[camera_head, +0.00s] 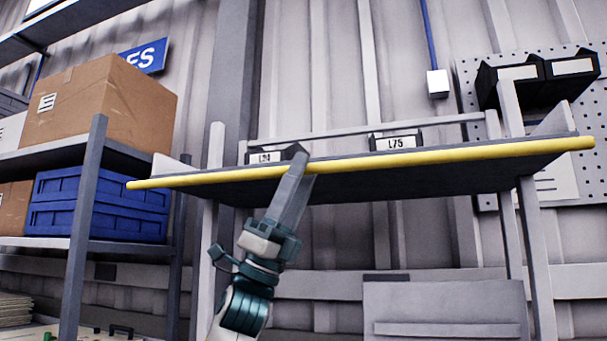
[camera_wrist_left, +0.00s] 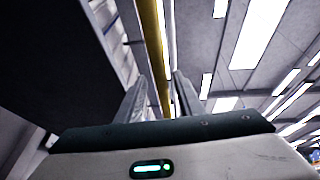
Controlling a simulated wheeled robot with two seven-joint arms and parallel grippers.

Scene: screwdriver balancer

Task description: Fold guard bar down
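A long yellow bar (camera_head: 450,154), which I take for the guard bar, runs along the front edge of the raised shelf, level with its board. My left gripper (camera_head: 300,165) reaches up from below, and its fingertips overlap the bar left of its middle. In the left wrist view the two fingers (camera_wrist_left: 160,100) stand apart, and the yellow bar (camera_wrist_left: 152,40) runs through the gap between them. I cannot tell whether either finger touches it. The finger tips hide a short piece of the bar. My right gripper is not in view.
Small bins labelled L75 (camera_head: 396,142) and another label (camera_head: 268,157) stand on the shelf behind the bar. A rack with a cardboard box (camera_head: 100,105) and blue crates (camera_head: 95,205) stands left.

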